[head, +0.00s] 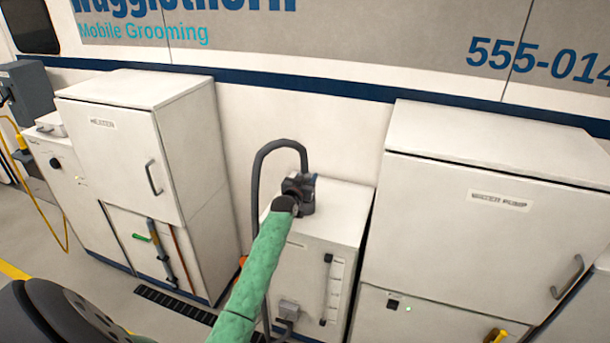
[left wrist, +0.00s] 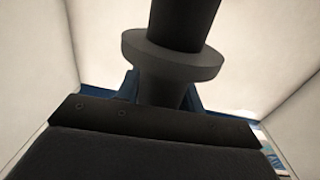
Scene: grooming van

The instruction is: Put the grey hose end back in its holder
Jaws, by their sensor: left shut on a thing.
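My left gripper (head: 299,192) is shut on the grey hose end (left wrist: 172,62), above the low white cabinet (head: 345,212) in the middle. In the left wrist view the hose end is a dark cylinder with a wide round collar. In the head view it is mostly hidden by the gripper. The grey hose (head: 258,170) rises from the gripper, arcs to the left and runs down along the cabinet's left side. A grey fitting (head: 289,310) sits low on the cabinet's front; I cannot tell whether it is the holder. My right gripper is not in view.
A tall white heater cabinet (head: 150,95) stands left, with a gap before the low cabinet. The white water pump cabinet (head: 470,240) stands close on the right. The van wall (head: 340,120) is behind. A floor grate (head: 175,305) lies in front.

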